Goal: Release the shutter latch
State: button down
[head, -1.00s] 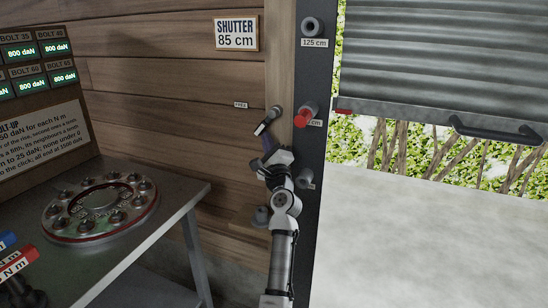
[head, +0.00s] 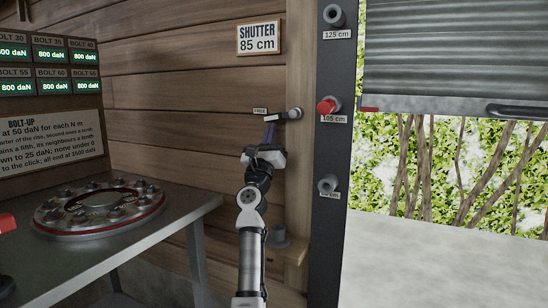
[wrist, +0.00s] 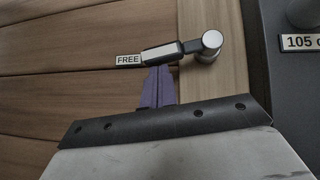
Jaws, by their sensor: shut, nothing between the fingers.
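The shutter latch is a short lever (head: 280,116) on a round grey pivot (head: 295,113), mounted on the wooden post. It lies nearly level, its free end pointing left at the FREE label (head: 260,110). In the wrist view the lever (wrist: 165,52) meets the right edge of the FREE label (wrist: 128,60). My gripper (head: 269,130) is shut and empty, its purple fingers just under the lever. In the wrist view the fingertips (wrist: 157,72) reach the lever's underside; I cannot tell if they touch. The corrugated shutter (head: 450,60) hangs partly raised, its red tab (head: 369,109) near the 105 cm mark.
A dark post (head: 335,150) right of the latch carries several pegs, one red (head: 328,105) at 105 cm. A sign (head: 259,38) reads SHUTTER 85 cm. A metal table (head: 130,240) with a bolted ring flange (head: 100,205) stands left. The floor right of the post is clear.

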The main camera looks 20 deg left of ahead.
jog(key=shift+a+r+m+h+b, duration=0.5)
jog(key=shift+r+m+h+b, duration=0.2)
jog(key=shift+m+h+b, duration=0.3)
jog(key=shift+r, duration=0.1)
